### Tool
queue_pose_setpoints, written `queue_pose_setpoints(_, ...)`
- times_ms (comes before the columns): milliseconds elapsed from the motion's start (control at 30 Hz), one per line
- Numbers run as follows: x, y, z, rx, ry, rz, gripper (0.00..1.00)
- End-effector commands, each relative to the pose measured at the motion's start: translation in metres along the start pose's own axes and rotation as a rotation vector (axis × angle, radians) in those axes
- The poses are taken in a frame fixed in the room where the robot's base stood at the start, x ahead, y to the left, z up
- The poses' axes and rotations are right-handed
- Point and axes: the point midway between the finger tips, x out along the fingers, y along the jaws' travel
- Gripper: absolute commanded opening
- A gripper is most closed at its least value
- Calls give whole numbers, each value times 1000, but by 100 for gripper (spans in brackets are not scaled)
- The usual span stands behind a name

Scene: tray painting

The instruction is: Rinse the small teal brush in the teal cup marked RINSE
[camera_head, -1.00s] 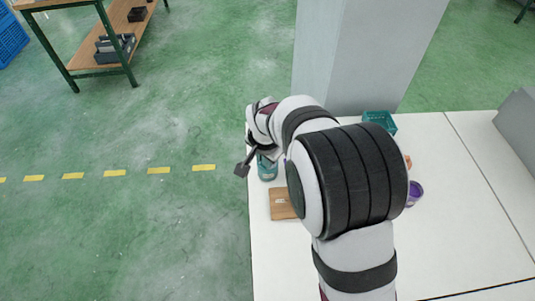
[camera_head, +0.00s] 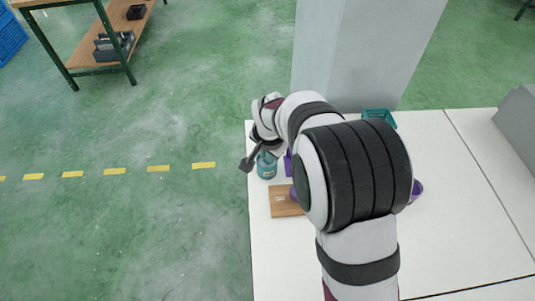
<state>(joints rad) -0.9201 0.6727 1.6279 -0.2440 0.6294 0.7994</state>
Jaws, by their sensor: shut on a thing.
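The teal cup (camera_head: 267,167) stands near the left edge of the white table, and its upper part is partly covered by my gripper. Its RINSE marking cannot be read. My gripper (camera_head: 266,152) is right above the cup's mouth, pointing down, shut on what I take to be the small teal brush. The brush itself is too small and hidden to make out, so I cannot tell whether its tip is inside the cup.
A wooden board (camera_head: 284,202) lies in front of the cup, partly behind my arm. Purple items (camera_head: 417,188) show on both sides of my arm. A teal basket (camera_head: 379,117) stands at the back by a grey pillar (camera_head: 365,55).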

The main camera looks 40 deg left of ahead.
Motion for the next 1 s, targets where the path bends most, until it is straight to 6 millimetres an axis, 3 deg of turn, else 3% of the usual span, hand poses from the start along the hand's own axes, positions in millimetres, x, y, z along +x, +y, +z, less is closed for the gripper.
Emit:
queue_pose_setpoints(500, -44, 0, 0, 0, 0, -1, 0)
queue_pose_setpoints(1000, -46, 0, 0, 0, 0, 0, 0)
